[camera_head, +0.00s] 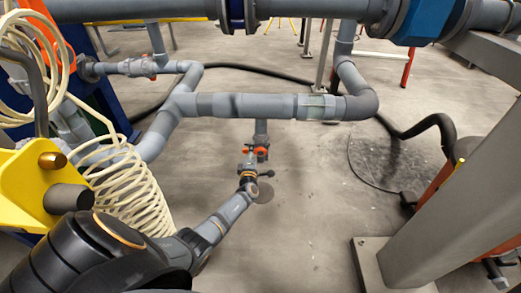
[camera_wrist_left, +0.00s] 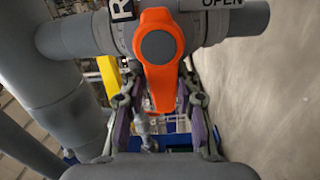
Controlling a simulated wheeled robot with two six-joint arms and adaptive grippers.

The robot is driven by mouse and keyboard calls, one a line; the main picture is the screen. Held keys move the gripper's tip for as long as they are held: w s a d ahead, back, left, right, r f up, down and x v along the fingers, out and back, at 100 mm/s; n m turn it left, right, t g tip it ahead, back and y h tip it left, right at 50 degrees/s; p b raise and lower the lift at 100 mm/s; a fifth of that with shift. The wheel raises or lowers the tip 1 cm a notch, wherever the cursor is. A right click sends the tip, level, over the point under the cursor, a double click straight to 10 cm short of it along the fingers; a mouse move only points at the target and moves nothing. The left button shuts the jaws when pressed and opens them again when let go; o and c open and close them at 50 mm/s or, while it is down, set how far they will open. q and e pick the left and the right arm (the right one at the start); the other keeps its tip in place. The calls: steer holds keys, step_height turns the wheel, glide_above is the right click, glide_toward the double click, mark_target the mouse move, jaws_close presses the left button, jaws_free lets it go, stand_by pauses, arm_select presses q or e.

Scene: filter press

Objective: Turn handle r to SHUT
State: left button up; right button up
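Handle r (camera_wrist_left: 160,75) is an orange lever with a grey round hub on a grey valve, in the left wrist view. It points down in the picture, across the horizontal pipe. A label with R (camera_wrist_left: 122,9) is beside its hub, and an OPEN label (camera_wrist_left: 222,3) is at the upper right. No SHUT label shows. My left gripper (camera_wrist_left: 161,80) is open, with one finger on each side of the lever and small gaps visible. In the head view my left gripper (camera_head: 249,171) is at small orange parts below the pipe. My right gripper is out of view.
A grey horizontal pipe (camera_head: 240,106) runs above my left gripper. A coiled cream hose (camera_head: 130,200) and a yellow part (camera_head: 28,185) are at the left. A grey steel post (camera_head: 450,200) stands at the right. Open concrete floor lies between.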

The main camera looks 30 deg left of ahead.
arm_select(q)
steer(key=o, duration=0.5)
steer(key=shift+r, duration=0.25)
steer(key=shift+c, duration=0.2)
steer(key=shift+o, duration=1)
steer(key=shift+f, duration=0.2)
steer(key=shift+d, duration=0.1)
steer(key=shift+s+d+r+p, duration=0.1)
steer(key=shift+s+d+p, duration=0.05)
steer(key=shift+s+p, duration=0.15)
steer(key=p+v, duration=0.3)
steer(key=v, duration=0.3)
steer(key=shift+s, duration=0.15)
